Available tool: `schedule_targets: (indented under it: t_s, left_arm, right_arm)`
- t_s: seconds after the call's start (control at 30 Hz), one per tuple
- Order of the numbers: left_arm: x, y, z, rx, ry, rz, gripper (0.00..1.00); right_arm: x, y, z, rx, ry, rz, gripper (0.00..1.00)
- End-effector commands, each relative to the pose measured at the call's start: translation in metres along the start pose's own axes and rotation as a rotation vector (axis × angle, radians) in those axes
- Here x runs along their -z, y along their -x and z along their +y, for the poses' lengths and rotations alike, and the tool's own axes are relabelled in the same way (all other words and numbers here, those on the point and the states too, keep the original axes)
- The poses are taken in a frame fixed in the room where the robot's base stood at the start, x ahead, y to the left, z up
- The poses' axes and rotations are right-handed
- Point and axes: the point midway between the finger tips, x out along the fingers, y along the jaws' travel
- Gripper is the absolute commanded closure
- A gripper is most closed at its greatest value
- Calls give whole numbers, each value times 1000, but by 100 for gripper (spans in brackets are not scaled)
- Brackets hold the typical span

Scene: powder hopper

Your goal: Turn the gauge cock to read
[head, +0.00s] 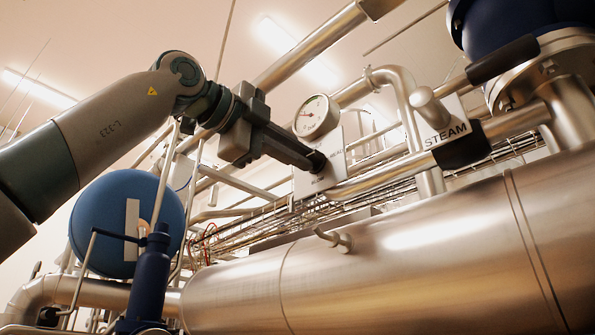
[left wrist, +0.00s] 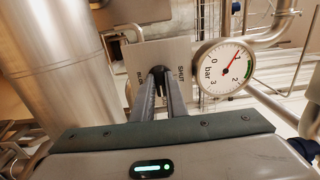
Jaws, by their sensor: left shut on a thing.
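The gauge cock (left wrist: 158,72) shows as a small dark part on a label plate (left wrist: 135,60) in the left wrist view. My left gripper (head: 318,162) reaches the same plate in the head view, its fingers shut on the cock. The fingers cover most of the cock, so its exact angle is hard to tell. The plate carries the words SHUT and what looks like BLOW; other lettering is hidden or too small. The round white pressure gauge (head: 316,117) stands just beside the plate. In the left wrist view the gauge (left wrist: 225,68) is marked bar, with its red needle near 1.
A large steel vessel (head: 400,250) fills the lower right. A pipe with a STEAM label (head: 447,133) and a pale handle (head: 430,107) lies right of the gauge. A blue round vessel (head: 110,215) stands lower left. Thin pipes run close behind the plate.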

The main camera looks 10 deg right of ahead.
Motion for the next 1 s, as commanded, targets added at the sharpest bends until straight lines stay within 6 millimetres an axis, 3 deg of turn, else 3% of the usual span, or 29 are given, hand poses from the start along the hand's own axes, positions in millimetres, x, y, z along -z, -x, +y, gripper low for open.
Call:
schedule_targets:
  t_s: [0.3, 0.33, 0.4, 1.0]
  left_arm:
    - [-1, 0, -1, 2, 2, -2, 100]
    - [-1, 0, -1, 2, 1, -2, 83]
    - [-1, 0, -1, 1, 1, -2, 69]
    - [0, 5, 0, 1, 0, -1, 69]
  right_arm:
    - [0, 0, 0, 0, 0, 0, 69]
    - [0, 0, 0, 0, 0, 0, 69]
    - [0, 0, 0, 0, 0, 1, 69]
    - [0, -1, 0, 0, 0, -5, 69]
